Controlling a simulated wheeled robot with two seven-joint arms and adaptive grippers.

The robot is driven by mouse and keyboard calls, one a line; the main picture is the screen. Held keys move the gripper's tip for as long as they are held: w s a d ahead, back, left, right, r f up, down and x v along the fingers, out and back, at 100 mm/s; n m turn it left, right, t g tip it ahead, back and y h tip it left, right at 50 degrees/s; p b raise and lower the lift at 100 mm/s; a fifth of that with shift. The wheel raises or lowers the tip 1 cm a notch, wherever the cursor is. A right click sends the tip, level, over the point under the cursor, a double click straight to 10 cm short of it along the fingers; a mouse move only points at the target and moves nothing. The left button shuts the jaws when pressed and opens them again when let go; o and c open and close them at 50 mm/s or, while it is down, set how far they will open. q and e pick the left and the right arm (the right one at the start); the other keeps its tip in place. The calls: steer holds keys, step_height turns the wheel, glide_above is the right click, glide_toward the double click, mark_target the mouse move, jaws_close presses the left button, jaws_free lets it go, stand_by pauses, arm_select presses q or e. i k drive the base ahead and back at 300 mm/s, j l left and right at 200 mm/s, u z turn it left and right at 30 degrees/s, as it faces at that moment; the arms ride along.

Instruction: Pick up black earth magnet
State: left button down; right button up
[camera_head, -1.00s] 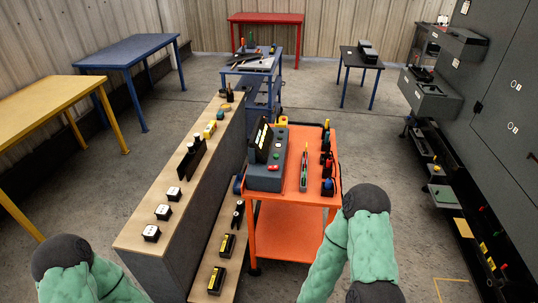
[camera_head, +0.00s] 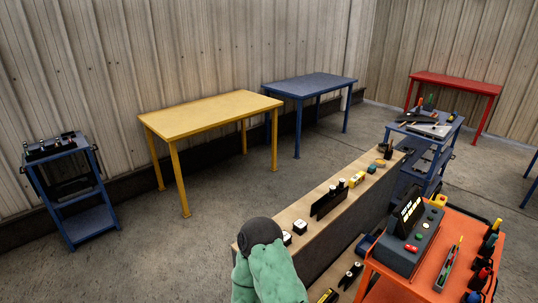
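I cannot tell which item is the black earth magnet. Several small dark items stand on the long wooden shelf top (camera_head: 308,208), among them a long black piece (camera_head: 328,202) and white-topped black blocks such as this one (camera_head: 299,227). More dark items lie on the lower wooden ledge, including a black one (camera_head: 350,275). One of my arms (camera_head: 265,270), green-sleeved with a dark joint, rises at the bottom centre and hides the near end of the shelf. Neither gripper shows.
An orange cart (camera_head: 418,283) with a grey control box (camera_head: 412,240) stands at the right. A yellow table (camera_head: 210,113), a blue table (camera_head: 315,85), a red table (camera_head: 457,83) and a blue shelf trolley (camera_head: 82,221) stand around. The floor before the yellow table is clear.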

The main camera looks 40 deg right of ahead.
mark_target(484, 261)
steer(key=k+l+u, duration=0.2)
steer(key=k+l, duration=0.25)
steer(key=l, duration=0.3)
steer(key=k+l+u, duration=0.15)
steer(key=k+l, duration=0.3)
steer(key=l, duration=0.25)
steer(key=k+l+u, duration=0.2)
steer(key=k+l, duration=0.35)
steer(key=l, duration=0.1)
